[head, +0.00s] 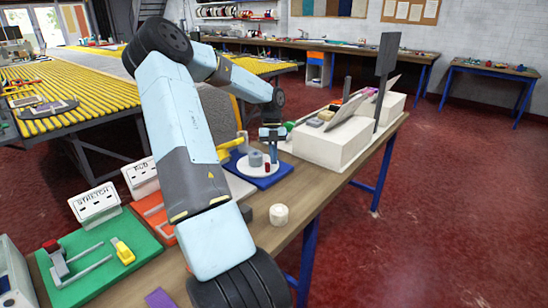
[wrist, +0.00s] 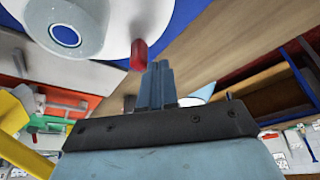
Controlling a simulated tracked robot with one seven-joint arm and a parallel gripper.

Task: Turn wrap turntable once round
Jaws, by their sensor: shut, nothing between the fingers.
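The wrap turntable (head: 248,171) is a white disc on a blue board (head: 272,181) on the bench. A grey-blue roll (head: 256,158) stands on the disc, and a small red peg (head: 267,168) sits near its edge. In the wrist view the disc (wrist: 156,14), the roll (wrist: 62,32) and the red peg (wrist: 138,54) fill the upper left. My gripper (wrist: 156,66) is shut and empty, its fingertips close to the red peg. I cannot tell whether they touch it. In the head view my gripper (head: 272,140) is just above the turntable, partly hidden by its own wrist.
Signs reading STRETCH (head: 96,202) and RUB (head: 140,172) stand by green (head: 85,262) and orange boards to the left. A white roll (head: 279,215) stands near the bench edge. A white box (head: 325,145) with a dark upright panel (head: 387,62) stands to the right.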

